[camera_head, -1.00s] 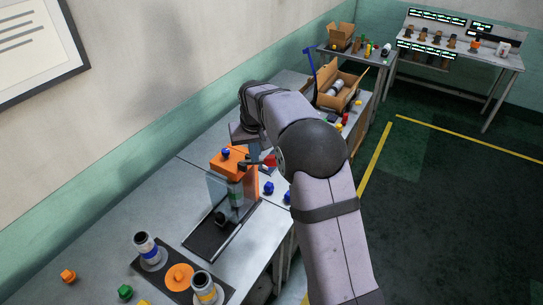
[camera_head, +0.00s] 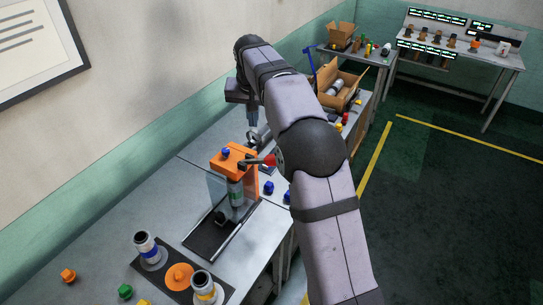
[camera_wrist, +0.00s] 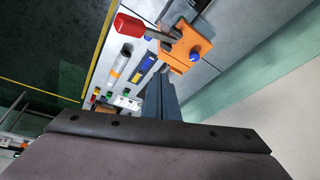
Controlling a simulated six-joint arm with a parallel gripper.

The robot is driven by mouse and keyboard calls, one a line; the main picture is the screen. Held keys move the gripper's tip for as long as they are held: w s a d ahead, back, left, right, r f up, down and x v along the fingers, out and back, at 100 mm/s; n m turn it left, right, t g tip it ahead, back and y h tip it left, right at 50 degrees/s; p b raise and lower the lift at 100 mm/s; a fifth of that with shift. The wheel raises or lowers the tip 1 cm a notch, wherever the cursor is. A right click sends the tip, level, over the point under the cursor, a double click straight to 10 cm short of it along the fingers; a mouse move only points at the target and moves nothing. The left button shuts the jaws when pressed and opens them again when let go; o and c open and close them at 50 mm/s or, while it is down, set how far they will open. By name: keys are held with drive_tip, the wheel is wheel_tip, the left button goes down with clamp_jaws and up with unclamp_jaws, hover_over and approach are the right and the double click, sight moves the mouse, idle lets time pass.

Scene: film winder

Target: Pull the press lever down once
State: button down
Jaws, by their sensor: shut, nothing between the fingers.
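The orange press (camera_head: 228,162) stands on the bench, with a blue knob on top. Its lever ends in a red knob (camera_head: 270,160) and sticks out to the right, looking roughly level in the head view. In the wrist view, the press (camera_wrist: 182,52) is at upper centre and the red knob (camera_wrist: 130,25) lies to its left on a grey bar. My gripper (camera_head: 252,122) is above and behind the press, apart from the lever. Its closed, empty fingers (camera_wrist: 160,97) show in the wrist view. A green-banded canister (camera_head: 235,193) stands in the press.
A clear panel (camera_head: 216,188) stands at the press's left front. A dark tray (camera_head: 172,289) with two canisters and an orange disc is at the front. Blue pieces (camera_head: 268,187) lie right of the press. A grey cylinder (camera_head: 260,135) lies behind it.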

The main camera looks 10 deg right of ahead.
drive_tip(key=shift+f, duration=0.15)
drive_tip(key=b, duration=0.5)
hover_over(268, 157)
drive_tip(key=a, duration=0.1)
drive_tip(key=f, duration=0.4)
drive_tip(key=w+f, duration=0.1)
drive_tip(key=shift+a+f, duration=0.1)
drive_tip(key=shift+f, duration=0.3)
drive_tip(key=shift+s+d+f+b, duration=0.25)
drive_tip(key=shift+f+b, duration=0.15)
drive_tip(key=shift+b, duration=0.15)
drive_tip(key=shift+s+d+f+b, duration=0.15)
drive_tip(key=shift+s+f+b, duration=0.1)
drive_tip(key=shift+f+b, duration=0.25)
drive_tip(key=shift+r, duration=0.1)
idle(0.4)
drive_tip(key=shift+s+d+f+b, duration=0.15)
drive_tip(key=shift+d+f+b, duration=0.05)
drive_tip(key=shift+f+b, duration=0.2)
